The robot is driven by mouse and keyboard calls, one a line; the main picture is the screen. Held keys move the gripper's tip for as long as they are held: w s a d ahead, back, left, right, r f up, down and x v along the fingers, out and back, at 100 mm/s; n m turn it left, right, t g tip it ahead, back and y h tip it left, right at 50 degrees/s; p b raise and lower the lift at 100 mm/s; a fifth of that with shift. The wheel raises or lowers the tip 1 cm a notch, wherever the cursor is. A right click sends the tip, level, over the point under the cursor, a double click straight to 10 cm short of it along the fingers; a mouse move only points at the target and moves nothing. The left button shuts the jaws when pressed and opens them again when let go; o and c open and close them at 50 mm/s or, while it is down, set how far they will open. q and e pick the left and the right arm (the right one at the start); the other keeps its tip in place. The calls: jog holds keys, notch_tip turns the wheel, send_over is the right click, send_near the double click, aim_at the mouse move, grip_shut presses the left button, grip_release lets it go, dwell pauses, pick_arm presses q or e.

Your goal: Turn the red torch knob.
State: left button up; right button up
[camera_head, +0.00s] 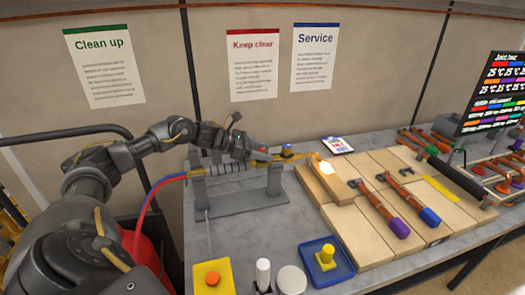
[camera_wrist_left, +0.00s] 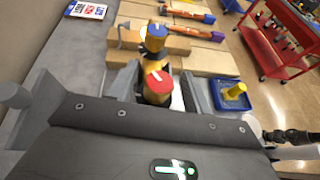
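The torch lies in a grey stand (camera_head: 240,205) on the bench, with a bright flame (camera_head: 325,167) at its right end. In the left wrist view its red knob (camera_wrist_left: 158,82) has a white mark on top, and a blue knob (camera_wrist_left: 157,29) stands beyond it. My left gripper (camera_head: 258,148) is over the torch. Its fingers are apart, one on each side of the red knob; contact is not clear. A dark shape at the right of the wrist view looks like my right arm (camera_wrist_left: 292,136); its finger state is unclear.
Wooden blocks (camera_head: 365,240) with hand tools lie right of the stand. A yellow button box (camera_head: 213,279), a white knob and a blue tray (camera_head: 340,272) with a yellow piece stand at the front. A red cart (camera_wrist_left: 285,40) stands beyond the bench.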

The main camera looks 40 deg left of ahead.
pick_arm(q)
jog(key=shift+d, duration=0.1)
jog(key=c, duration=1)
jog(key=shift+o, duration=0.2)
jog(key=shift+f+y+b, duration=0.15)
jog(key=shift+y+b, duration=0.25)
jog(key=shift+b, duration=0.1)
jog(key=n+t+y+b, duration=0.1)
jog(key=n+y+b, duration=0.1)
jog(key=n+b, duration=0.1)
jog(key=shift+f+t+y, duration=0.1)
jog(key=shift+t+y, duration=0.2)
jog(key=shift+t, duration=0.1)
jog(key=shift+n+t+y+b, duration=0.3)
jog(key=shift+n+y+b, duration=0.2)
jog(key=shift+n, duration=0.1)
jog(key=shift+r+n+y, duration=0.2)
jog(key=shift+n+y, duration=0.2)
jog(key=shift+r+n+t+y, duration=0.15)
jog(key=shift+n+t+y, duration=0.25)
jog(key=shift+n+y, duration=0.5)
jog(key=n+y+p, duration=0.1)
jog(key=n+y, duration=0.1)
jog(key=y, duration=0.1)
jog(key=shift+n+y+p, duration=0.55)
jog(key=shift+n+y, duration=0.15)
